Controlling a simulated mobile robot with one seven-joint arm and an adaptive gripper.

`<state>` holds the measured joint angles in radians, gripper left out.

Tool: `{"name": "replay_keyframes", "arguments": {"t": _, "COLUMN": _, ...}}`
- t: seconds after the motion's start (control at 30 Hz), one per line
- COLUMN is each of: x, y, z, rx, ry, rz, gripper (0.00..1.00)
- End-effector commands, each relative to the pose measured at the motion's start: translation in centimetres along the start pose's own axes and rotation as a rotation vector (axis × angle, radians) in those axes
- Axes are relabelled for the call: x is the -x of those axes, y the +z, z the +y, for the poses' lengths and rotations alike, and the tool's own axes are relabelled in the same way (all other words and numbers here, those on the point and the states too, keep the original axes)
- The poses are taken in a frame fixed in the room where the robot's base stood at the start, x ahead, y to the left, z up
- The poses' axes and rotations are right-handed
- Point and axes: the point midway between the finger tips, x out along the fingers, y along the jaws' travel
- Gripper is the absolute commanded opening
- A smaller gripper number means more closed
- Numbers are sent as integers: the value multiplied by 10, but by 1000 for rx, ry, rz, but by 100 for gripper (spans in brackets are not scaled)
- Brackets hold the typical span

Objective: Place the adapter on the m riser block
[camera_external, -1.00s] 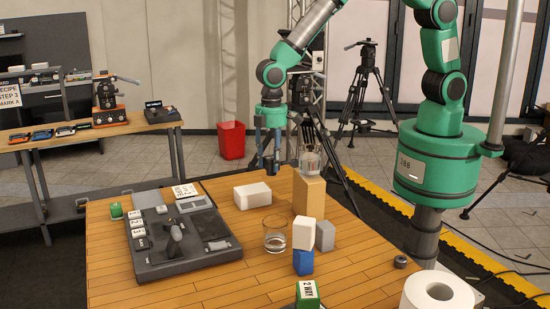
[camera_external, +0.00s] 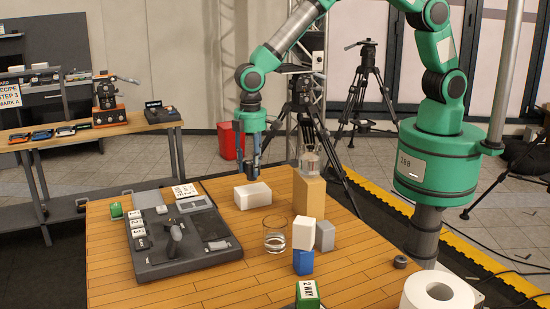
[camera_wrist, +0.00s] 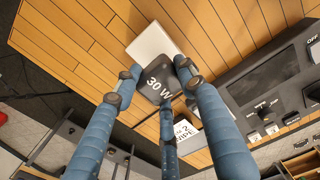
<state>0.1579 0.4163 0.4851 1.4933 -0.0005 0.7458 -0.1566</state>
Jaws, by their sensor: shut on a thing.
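My gripper (camera_external: 252,170) hangs above the far part of the wooden table, its blue fingers pointing down. In the wrist view, my gripper (camera_wrist: 153,86) is shut on a dark adapter (camera_wrist: 157,83) marked "30 W". The adapter is hard to make out in the external view. A white block (camera_external: 252,195) lies on the table just below the gripper; it also shows beyond the adapter in the wrist view (camera_wrist: 151,42), partly hidden. A tall wooden block (camera_external: 309,197) stands to its right. I cannot read an "m" on any block.
A clear glass jar (camera_external: 309,161) stands on the tall block. A glass (camera_external: 275,238), a white block (camera_external: 304,234) on a blue one (camera_external: 303,262) and a grey cube (camera_external: 325,236) stand nearer. A dark equipment tray (camera_external: 190,262) fills the left.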

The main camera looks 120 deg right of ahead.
Motion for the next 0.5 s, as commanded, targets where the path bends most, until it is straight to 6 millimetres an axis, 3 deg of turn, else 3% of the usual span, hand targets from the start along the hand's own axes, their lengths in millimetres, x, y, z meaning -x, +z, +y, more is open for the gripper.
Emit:
{"name": "replay_keyframes", "arguments": {"t": 0.3, "x": -30, "y": 0, "z": 0, "rx": 0, "ry": 0, "rz": -2, "gripper": 11}}
{"name": "replay_keyframes", "arguments": {"t": 0.5, "x": -32, "y": 0, "z": 0, "rx": 0, "ry": 0, "rz": 0, "gripper": 11}}
